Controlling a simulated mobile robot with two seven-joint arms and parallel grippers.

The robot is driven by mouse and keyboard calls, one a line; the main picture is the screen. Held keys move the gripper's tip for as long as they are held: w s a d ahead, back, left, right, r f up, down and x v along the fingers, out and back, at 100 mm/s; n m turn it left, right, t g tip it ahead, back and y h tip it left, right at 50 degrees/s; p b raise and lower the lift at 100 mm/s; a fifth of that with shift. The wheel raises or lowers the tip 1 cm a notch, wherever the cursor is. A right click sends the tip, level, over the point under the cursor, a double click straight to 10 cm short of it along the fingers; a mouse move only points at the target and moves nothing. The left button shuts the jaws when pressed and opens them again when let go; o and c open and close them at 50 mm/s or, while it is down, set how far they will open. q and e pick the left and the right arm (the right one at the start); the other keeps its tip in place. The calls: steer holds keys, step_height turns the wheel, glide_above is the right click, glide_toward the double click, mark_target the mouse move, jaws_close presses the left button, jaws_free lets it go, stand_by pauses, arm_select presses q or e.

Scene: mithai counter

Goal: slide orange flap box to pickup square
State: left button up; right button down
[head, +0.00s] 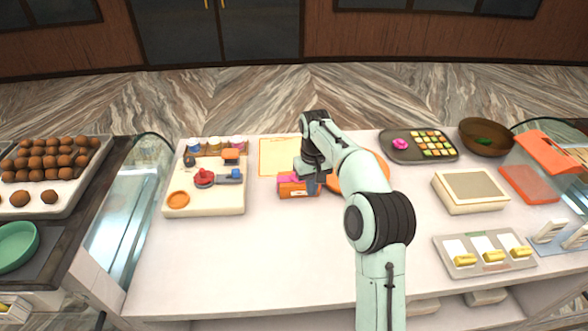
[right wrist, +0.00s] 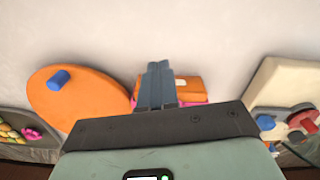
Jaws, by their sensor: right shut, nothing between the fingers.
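The orange flap box (head: 291,191), with pink on its far side, lies on the white counter just in front of the pickup square. The pickup square (head: 275,152) is a pale cream patch with a yellow-orange outline; its right part is hidden by my arm. My right gripper (head: 315,187) is shut and empty, low at the box's right end. In the right wrist view the closed fingers (right wrist: 158,82) overlap one end of the orange box (right wrist: 188,88); I cannot tell whether they touch it. My left gripper is not in view.
A round orange board (head: 377,171) with a blue peg (right wrist: 59,80) is right of the box. A cream board (head: 217,203) with small items stands left. A grey tray (head: 393,154) of sweets is at back right. The counter's front middle is clear.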

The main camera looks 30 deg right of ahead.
mark_target(308, 209)
steer(key=f, duration=0.2)
steer(key=w+f, duration=0.1)
steer(key=f, duration=0.4)
steer(key=shift+w+d+f, duration=0.3)
steer(key=shift+w+f, duration=0.05)
steer(key=shift+f, duration=0.4)
steer(key=shift+s+f+b, duration=0.15)
steer(key=shift+s+b, duration=0.05)
steer(key=shift+b, duration=0.1)
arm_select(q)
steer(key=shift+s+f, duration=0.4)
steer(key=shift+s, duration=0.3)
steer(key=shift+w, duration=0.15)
arm_select(e)
steer(key=shift+w, duration=0.2)
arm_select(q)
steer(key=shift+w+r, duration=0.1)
